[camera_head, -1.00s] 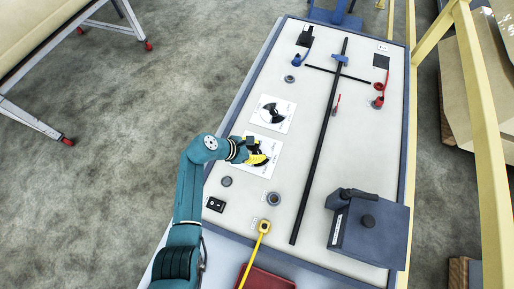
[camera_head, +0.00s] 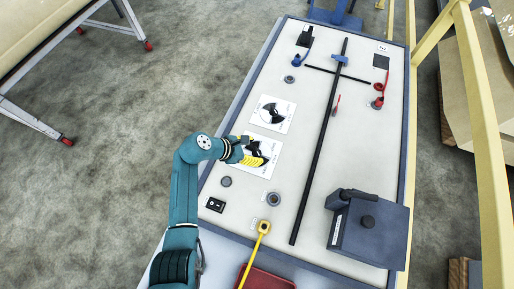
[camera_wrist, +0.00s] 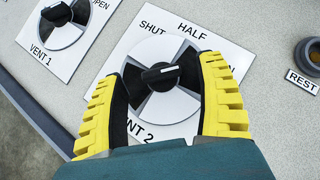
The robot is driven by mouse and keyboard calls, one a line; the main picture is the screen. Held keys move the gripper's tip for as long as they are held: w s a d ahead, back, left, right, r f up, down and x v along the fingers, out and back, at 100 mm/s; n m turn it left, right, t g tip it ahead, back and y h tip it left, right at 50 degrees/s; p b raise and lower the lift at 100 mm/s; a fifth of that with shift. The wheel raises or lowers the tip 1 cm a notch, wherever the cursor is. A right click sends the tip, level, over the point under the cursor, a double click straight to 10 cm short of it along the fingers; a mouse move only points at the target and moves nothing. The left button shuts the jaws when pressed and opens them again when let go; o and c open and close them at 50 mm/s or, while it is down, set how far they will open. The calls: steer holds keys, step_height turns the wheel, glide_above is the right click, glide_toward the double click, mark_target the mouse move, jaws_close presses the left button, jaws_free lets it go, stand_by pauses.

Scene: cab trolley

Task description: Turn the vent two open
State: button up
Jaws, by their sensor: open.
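The vent 2 dial is a white plate (camera_head: 271,168) with a black-and-grey disc on the panel, second from the far end of the vent pair. My gripper (camera_wrist: 163,72) is open, with one yellow-backed finger on each side of the knob. Gaps show between the fingers and the knob. In the head view my gripper (camera_head: 250,152) is over this plate.
The vent 1 plate (camera_head: 272,113) lies just beyond, and shows at upper left in the wrist view (camera_wrist: 66,32). A round grey socket marked REST (camera_wrist: 309,56) is at right. A black rail (camera_head: 318,145) runs along the panel. A dark box (camera_head: 368,230) stands at near right.

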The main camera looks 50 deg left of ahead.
steer(key=v, duration=0.9)
steer(key=shift+s+r, duration=0.25)
